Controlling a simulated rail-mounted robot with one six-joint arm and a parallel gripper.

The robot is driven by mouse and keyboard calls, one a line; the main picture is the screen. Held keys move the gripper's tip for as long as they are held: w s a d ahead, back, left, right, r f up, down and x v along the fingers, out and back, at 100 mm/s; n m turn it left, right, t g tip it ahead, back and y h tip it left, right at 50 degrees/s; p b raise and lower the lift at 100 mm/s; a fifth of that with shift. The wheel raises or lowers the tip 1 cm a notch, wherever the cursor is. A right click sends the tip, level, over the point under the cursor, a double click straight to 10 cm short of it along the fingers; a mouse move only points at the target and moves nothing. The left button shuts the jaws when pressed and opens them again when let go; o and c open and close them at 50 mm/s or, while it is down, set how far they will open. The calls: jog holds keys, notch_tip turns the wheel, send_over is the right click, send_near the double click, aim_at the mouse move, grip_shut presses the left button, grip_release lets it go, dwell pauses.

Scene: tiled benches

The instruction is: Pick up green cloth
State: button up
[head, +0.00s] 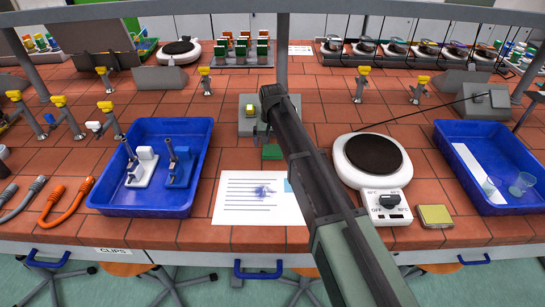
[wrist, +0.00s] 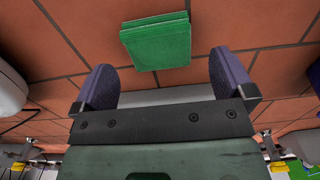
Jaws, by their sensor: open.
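The green cloth (wrist: 157,42) is a small, flat, folded square lying on the orange tiles in the wrist view. It also shows in the head view (head: 272,152), just left of my arm and above a printed sheet. My gripper (wrist: 161,66) is open and empty, its two purple-grey fingers spread apart. The cloth appears beyond the gap between the fingertips in the wrist view, and I see no contact. In the head view my arm hides most of the gripper and part of the area around the cloth.
A printed sheet (head: 250,198) lies in front of the cloth. A blue tray (head: 150,208) with stands is left. A hot plate (head: 374,158), a yellowish folded pad (head: 434,216) and another blue tray (head: 480,140) are right. A grey box (head: 247,128) stands behind the cloth.

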aim_at(272, 148)
notch_tip(272, 148, down, 5)
jog(key=b, duration=0.3)
jog(key=shift+r, duration=0.4)
jog(key=c, duration=0.9)
jog(key=shift+r, duration=0.1)
notch_tip(272, 148, up, 20)
jog(key=p, duration=2)
